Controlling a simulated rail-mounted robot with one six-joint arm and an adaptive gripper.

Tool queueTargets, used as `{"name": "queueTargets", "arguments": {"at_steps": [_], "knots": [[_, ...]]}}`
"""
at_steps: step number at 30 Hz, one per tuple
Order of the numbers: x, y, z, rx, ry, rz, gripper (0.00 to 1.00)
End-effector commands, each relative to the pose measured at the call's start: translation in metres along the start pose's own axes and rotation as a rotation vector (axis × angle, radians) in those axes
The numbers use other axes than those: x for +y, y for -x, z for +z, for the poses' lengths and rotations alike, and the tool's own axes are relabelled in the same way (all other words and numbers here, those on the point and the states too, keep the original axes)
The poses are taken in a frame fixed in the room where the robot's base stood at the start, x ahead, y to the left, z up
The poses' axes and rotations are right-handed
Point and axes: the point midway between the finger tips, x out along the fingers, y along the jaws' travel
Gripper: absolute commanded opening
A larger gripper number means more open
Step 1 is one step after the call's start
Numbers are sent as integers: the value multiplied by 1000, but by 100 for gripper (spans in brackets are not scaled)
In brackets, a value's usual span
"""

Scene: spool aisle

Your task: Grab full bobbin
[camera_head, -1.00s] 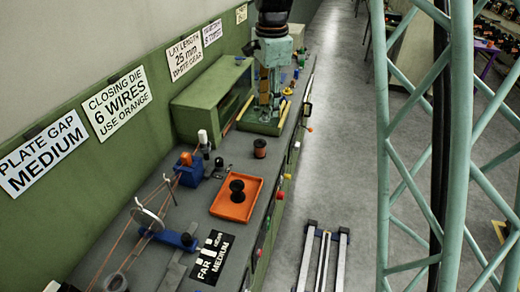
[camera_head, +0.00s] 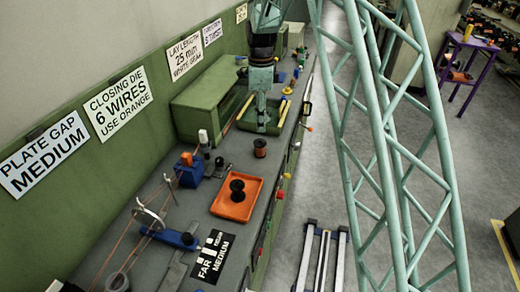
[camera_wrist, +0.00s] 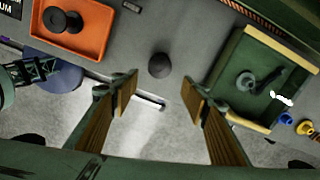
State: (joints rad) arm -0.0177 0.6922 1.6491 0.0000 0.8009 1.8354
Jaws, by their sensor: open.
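A bobbin wound in reddish brown (camera_head: 260,147) stands upright on the grey bench top. It shows from above as a dark round shape (camera_wrist: 160,65) in the wrist view. A black bobbin (camera_head: 237,187) stands in the orange tray (camera_head: 222,211); the wrist view shows it (camera_wrist: 62,20) too. My gripper (camera_head: 263,125) hangs over the green tray (camera_head: 246,125), behind the reddish bobbin. In the wrist view my gripper (camera_wrist: 160,79) is open and empty, its two fingers wide apart, with the bobbin seen beyond the gap between the tips.
The green tray (camera_wrist: 222,96) holds a grey spool-like part (camera_wrist: 247,82). A green cabinet (camera_head: 204,97) stands against the wall. A blue block (camera_head: 188,174) and wire guides sit left of the orange tray. The bench is clear around the reddish bobbin.

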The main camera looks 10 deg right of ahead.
Motion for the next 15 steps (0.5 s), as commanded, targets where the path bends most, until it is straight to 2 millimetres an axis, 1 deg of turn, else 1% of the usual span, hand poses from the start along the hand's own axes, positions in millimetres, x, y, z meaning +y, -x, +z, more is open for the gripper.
{"name": "queueTargets", "arguments": {"at_steps": [10,15], "knots": [[0,0,0,0,-1,0,42],[0,-6,0,0,-1,1,42]]}}
